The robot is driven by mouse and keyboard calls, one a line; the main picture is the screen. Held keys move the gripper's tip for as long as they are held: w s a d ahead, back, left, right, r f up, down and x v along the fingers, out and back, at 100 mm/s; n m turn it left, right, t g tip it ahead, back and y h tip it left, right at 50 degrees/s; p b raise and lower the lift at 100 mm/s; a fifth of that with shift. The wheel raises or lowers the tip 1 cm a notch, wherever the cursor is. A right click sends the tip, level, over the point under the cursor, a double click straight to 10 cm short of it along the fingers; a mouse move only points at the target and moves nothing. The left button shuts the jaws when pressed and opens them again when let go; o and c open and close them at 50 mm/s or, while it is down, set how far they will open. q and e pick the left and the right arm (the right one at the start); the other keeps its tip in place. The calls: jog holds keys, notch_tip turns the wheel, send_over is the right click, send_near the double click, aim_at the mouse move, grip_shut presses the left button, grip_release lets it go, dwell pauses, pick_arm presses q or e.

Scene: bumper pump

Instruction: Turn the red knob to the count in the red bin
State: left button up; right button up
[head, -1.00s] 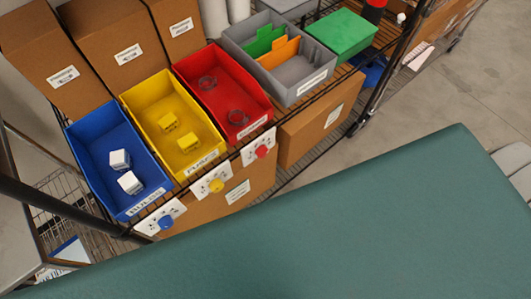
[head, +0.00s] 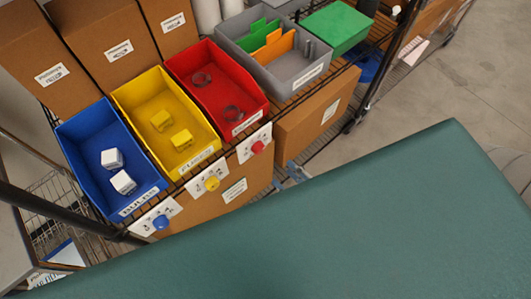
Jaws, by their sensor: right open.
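The red knob (head: 258,147) sits on a white dial plate at the shelf's front edge, below the red bin (head: 247,91). The marks around it are too small to read. My left gripper is out of view.
Left of the red bin are a yellow bin (head: 150,85) with two yellow blocks and a blue bin (head: 83,165) with two white blocks. A yellow knob (head: 211,184) and a blue knob (head: 161,222) sit below them. A grey bin (head: 285,79) stands right.

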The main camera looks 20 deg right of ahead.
aim_at(262, 152)
jog(key=p+x, duration=0.1)
jog(key=x, duration=0.8)
jog(key=shift+w+a+f, duration=0.1)
jog(key=shift+w+a, duration=0.05)
jog(key=shift+w, duration=0.15)
jog(key=c, duration=1.1)
